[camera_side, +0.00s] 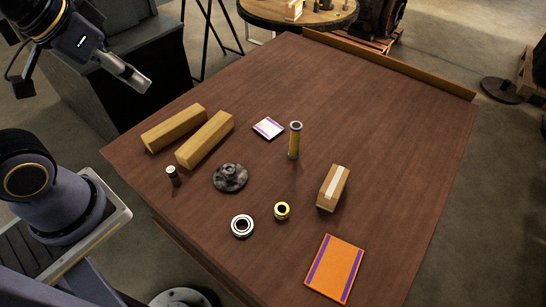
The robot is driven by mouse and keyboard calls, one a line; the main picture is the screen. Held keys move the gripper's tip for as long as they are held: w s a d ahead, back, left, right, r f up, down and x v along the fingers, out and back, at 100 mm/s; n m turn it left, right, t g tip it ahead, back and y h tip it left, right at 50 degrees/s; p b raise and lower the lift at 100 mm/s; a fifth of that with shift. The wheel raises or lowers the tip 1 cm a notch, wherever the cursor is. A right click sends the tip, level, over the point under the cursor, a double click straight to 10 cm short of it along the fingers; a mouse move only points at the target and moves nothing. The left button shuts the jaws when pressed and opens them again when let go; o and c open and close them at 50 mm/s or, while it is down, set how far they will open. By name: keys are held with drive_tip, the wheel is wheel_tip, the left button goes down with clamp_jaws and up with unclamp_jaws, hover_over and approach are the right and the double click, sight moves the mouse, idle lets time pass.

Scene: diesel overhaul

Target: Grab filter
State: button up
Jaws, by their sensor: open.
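A short yellow ring-shaped part (282,211) with a dark hole sits nearer the front; I cannot tell for certain which of the two is the filter. My gripper (139,84) is at the upper left, raised and well apart from both. It is open and holds nothing that I can see; its fingers overlap from this side.
The table (390,130) also bears two wooden blocks (188,138), a dark flanged part (230,178), a silver bearing ring (242,226), a small dark cylinder (173,176), a taped box (333,188), a white-purple packet (268,128) and an orange packet (334,268). The right rear is clear.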

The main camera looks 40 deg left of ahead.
drive_tip(key=w+r+t, duration=0.2)
drive_tip(key=w+r, duration=0.3)
drive_tip(key=w, duration=0.1)
drive_tip(key=m+g+h, duration=0.1)
drive_tip(key=m, duration=0.1)
hover_over(295, 126)
drive_tip(key=s+a, duration=0.4)
drive_tip(key=s, duration=0.1)
wheel_tip(295, 126, down, 13)
drive_tip(key=w+d+f, duration=0.1)
drive_tip(key=f, duration=0.5)
drive_tip(key=w+d+f+g, duration=0.1)
drive_tip(key=f, duration=0.6)
drive_tip(key=w+d+f+g, duration=0.1)
drive_tip(key=f, duration=0.6)
drive_tip(key=shift+w+d+f, duration=0.1)
drive_tip(key=shift+w+f, duration=0.05)
drive_tip(key=shift+w, duration=0.1)
drive_tip(key=shift+x, duration=3.1)
drive_tip(key=shift+s+d, duration=0.15)
drive_tip(key=shift+d, duration=0.05)
